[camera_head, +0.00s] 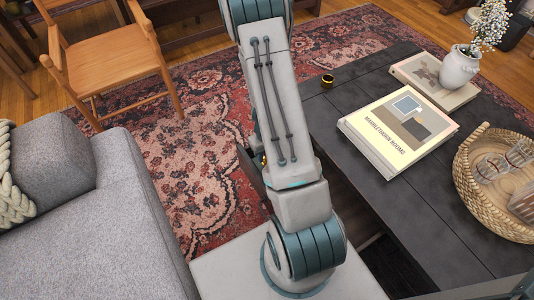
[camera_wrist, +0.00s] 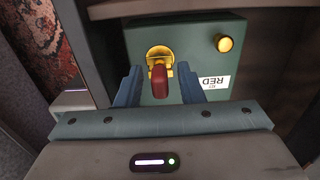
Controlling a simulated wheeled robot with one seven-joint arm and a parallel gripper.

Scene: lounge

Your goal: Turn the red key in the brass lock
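In the wrist view, a red key (camera_wrist: 159,80) sits in a brass lock (camera_wrist: 158,53) on the face of a dark green box (camera_wrist: 190,35). The key's red head points towards the camera. My gripper (camera_wrist: 158,72) has its two blue fingers on either side of the key head, with a visible gap on each side. It is open and holds nothing. In the head view my arm hides the key and my gripper.
A brass knob (camera_wrist: 224,43) and an upside-down label reading RED (camera_wrist: 214,82) are on the box face. In the head view, a dark table (camera_head: 330,125) bears books, a vase and a wicker tray (camera_head: 466,180). A grey sofa (camera_head: 100,230) stands at left.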

